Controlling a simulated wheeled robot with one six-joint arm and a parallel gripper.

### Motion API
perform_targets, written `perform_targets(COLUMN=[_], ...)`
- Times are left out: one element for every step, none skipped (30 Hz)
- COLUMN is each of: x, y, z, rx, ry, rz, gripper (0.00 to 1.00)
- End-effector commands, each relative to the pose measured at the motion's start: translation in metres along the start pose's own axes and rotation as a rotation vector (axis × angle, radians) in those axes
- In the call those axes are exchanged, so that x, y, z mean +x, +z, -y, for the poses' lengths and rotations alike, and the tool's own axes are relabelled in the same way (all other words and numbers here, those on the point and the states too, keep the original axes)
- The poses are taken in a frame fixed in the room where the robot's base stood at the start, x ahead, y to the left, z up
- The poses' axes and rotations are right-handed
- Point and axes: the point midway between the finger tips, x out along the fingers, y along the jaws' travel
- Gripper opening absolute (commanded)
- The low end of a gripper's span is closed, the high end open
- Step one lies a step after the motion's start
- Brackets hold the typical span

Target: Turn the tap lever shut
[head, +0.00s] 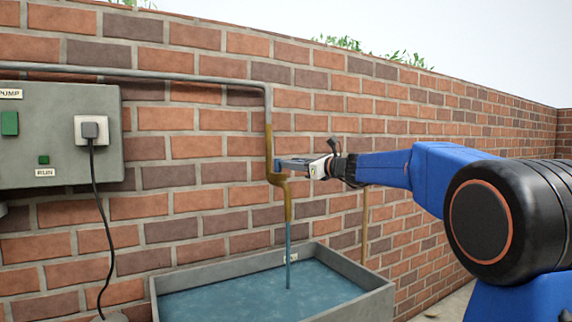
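A brass-brown tap and its pipe (277,178) are fixed to the brick wall in the middle of the head view. A stream of water (289,255) runs from the spout down into the trough (160,303). A small blue piece, which looks like the tap lever (277,165), shows at the tap body, partly hidden by my gripper. My gripper (289,163) reaches in from the right, with its grey fingers pointing left at the tap. The fingertips are at or very close to the lever. I cannot tell whether they touch it or how far apart they are.
The grey trough holds blue water below the tap. A grey pump box (60,130) with a plug (90,130), black cable and green buttons hangs at the left. A grey pipe (180,77) runs along the brick wall (350,105). A thin brown pipe (364,225) stands right of the tap.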

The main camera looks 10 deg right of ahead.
Motion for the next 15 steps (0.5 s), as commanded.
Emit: perform_targets(x=[0.009, 0.013, 0.019, 0.022, 0.026, 0.029, 0.032, 0.034, 0.036, 0.037, 0.038, 0.04, 0.04, 0.041, 0.041], y=[0.0, 0.0, -0.001, -0.001, 0.0, 0.0, 0.0, 0.0, 0.0, 0.0, 0.0, 0.0, 0.0, 0.0, 0.0], z=[0.0, 0.0, 0.0, -0.001, 0.0, 0.0, 0.0, 0.0, 0.0, 0.0, 0.0, 0.0, 0.0, 0.0, 0.0], rx=[0.0, 0.0, 0.0, 0.0, 0.0, 0.0, 0.0, 0.0, 0.0, 0.0, 0.0, 0.0, 0.0, 0.0, 0.0], ry=[0.001, 0.001, 0.001, 0.002, 0.002, 0.001, 0.0, 0.0, 0.0, -0.001, -0.001, -0.001, -0.001, -0.001, -0.001], rz=[0.0, 0.0, 0.0, 0.0, 0.0, 0.0, 0.0, 0.0, 0.0, 0.0, 0.0, 0.0, 0.0, 0.0, 0.0], gripper=[0.33, 0.33, 0.33, 0.33, 0.33, 0.33, 0.33, 0.33, 0.33, 0.33, 0.33, 0.33, 0.33, 0.33, 0.33])
